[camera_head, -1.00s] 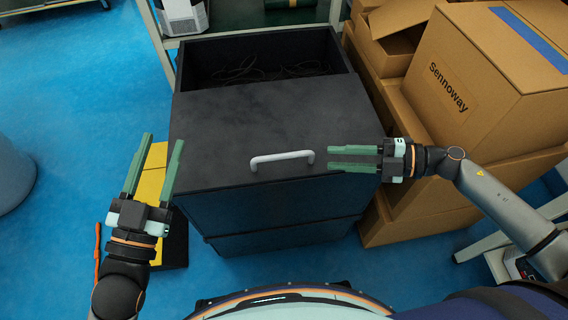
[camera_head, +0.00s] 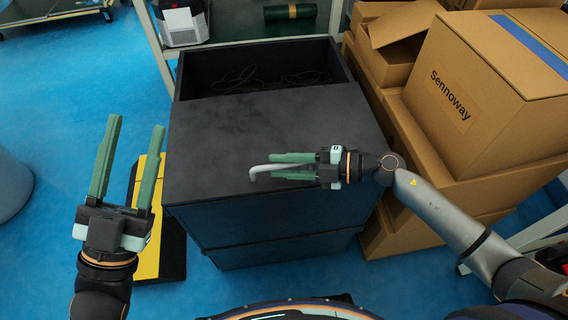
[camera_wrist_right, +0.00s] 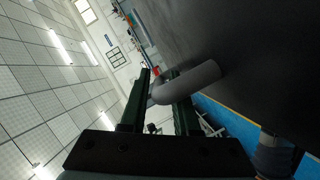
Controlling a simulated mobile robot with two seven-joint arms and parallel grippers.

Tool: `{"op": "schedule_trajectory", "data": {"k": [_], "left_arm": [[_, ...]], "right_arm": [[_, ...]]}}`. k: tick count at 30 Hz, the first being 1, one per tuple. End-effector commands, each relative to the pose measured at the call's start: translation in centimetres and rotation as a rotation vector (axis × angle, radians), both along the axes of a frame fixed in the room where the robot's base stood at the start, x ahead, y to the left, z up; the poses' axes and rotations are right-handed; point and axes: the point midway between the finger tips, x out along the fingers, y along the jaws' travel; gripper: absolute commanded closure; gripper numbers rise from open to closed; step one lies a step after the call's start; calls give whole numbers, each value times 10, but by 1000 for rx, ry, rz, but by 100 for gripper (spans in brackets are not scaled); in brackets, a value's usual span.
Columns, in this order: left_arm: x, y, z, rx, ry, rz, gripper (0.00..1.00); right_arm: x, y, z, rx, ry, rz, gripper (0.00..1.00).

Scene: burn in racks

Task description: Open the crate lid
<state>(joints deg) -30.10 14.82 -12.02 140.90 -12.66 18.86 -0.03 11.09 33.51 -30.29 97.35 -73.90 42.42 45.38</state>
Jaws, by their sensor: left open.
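The black crate (camera_head: 270,228) stands in the middle of the head view. Its flat black lid (camera_head: 255,125) covers the front part of the top. The grey bar handle (camera_head: 258,171) is near the lid's front edge, and it also shows in the right wrist view (camera_wrist_right: 190,80). My right gripper (camera_head: 272,166) comes in from the right with its green fingers around the handle, one on each side. The fingers look open, and much of the handle is hidden by them. My left gripper (camera_head: 136,122) is open and empty, left of the crate.
Cardboard boxes (camera_head: 480,90) are stacked close along the crate's right side. The rear of the crate top is open, with dark cables (camera_head: 250,80) inside. A yellow and black block (camera_head: 146,200) lies on the blue floor at left. A shelf frame stands behind.

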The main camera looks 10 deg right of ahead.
Motion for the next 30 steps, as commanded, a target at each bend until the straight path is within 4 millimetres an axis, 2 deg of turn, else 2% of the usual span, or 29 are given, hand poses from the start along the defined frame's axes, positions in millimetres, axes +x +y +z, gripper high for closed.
{"op": "schedule_trajectory", "data": {"k": [4,12,30], "left_arm": [[0,0,0,0,0,0,50],[0,0,0,0,0,0,50],[0,0,0,0,2,0,50]], "right_arm": [[0,0,0,0,0,0,72],[0,0,0,0,0,0,100],[-1,-1,0,0,1,0,100]]}}
